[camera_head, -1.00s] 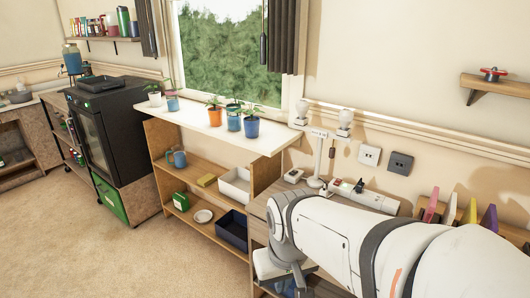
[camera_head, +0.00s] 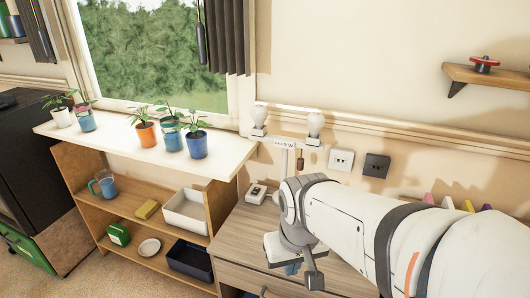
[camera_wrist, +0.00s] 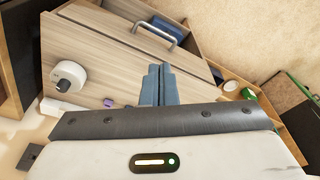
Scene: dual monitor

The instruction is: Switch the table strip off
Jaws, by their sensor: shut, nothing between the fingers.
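The table strip is not clearly visible now; in the head view my arm covers the part of the table beside the lamp. A pale piece at the left of the wrist view (camera_wrist: 62,108) may be part of it, but I cannot tell. My gripper (camera_head: 291,269) hangs low over the front of the wooden table (camera_head: 235,232). In the wrist view my gripper (camera_wrist: 156,70) shows its two blue-grey fingers together, with nothing between them.
A white two-bulb lamp (camera_head: 314,124) stands behind my arm. A small white switch box (camera_head: 256,193) lies on the table's left. Wall sockets (camera_head: 341,160) are behind. A shelf with plants (camera_head: 145,134) stands left. A metal drawer handle (camera_wrist: 155,36) shows in the wrist view.

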